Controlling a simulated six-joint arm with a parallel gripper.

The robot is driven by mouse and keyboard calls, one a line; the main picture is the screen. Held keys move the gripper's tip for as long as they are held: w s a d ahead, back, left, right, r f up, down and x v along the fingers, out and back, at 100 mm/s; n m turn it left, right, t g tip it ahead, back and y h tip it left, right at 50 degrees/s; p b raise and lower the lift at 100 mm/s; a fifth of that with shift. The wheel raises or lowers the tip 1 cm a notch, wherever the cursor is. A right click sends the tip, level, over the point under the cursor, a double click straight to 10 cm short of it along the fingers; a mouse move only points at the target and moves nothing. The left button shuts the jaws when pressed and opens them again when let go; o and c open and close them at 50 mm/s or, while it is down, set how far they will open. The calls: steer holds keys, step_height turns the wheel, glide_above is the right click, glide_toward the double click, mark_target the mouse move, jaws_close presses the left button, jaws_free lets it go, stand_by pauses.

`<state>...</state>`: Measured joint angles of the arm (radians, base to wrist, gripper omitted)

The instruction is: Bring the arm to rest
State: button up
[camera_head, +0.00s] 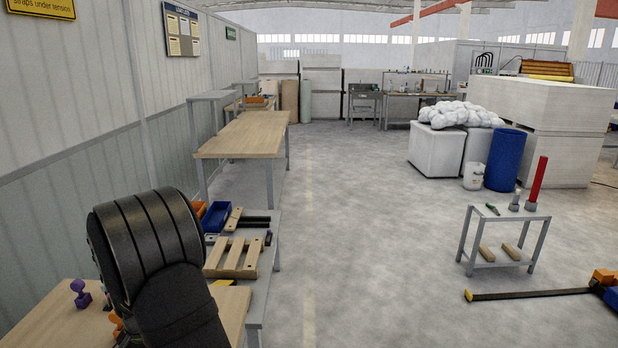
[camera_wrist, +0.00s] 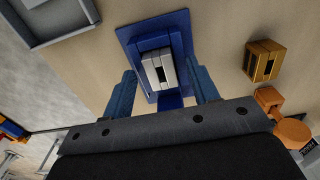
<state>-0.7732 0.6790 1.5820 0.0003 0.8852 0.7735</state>
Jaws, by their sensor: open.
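My gripper (camera_wrist: 160,68) shows in the wrist view with its two blue fingers apart. Between and beyond the fingers, a pale grey block with a dark slot (camera_wrist: 151,74) sits in a blue holder (camera_wrist: 176,23) on the wooden bench top (camera_wrist: 222,35). I cannot tell whether either finger touches the holder. In the head view my black arm link covers part of the near bench (camera_head: 50,322), and the gripper itself is hidden.
In the wrist view, a brass-coloured block (camera_wrist: 264,61) and an orange object (camera_wrist: 292,132) are on the right; a grey tray (camera_wrist: 84,14) is at upper left. In the head view, a purple object (camera_head: 80,293) stands left of my arm. Wooden slats (camera_head: 238,258) lie beyond it.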

step_height(320, 180, up, 8)
steer(key=shift+r, duration=0.1)
stand_by(0.4)
steer(key=o, duration=1)
steer(key=w+a+n+t+y, duration=0.3)
steer(key=w+n+t+y, duration=0.1)
steer(key=w+t+y, duration=0.25)
steer(key=s+n+t+y, duration=0.3)
steer(key=s+n, duration=0.2)
steer(key=s, duration=0.2)
steer(key=x, duration=1)
steer(key=shift+s+f, duration=0.2)
steer(key=shift+f, duration=0.05)
steer(key=shift+s+d, duration=0.1)
steer(key=v, duration=0.9)
steer(key=shift+s+d+r, duration=0.15)
steer(key=shift+s+d, duration=0.1)
steer(key=shift+d, duration=0.1)
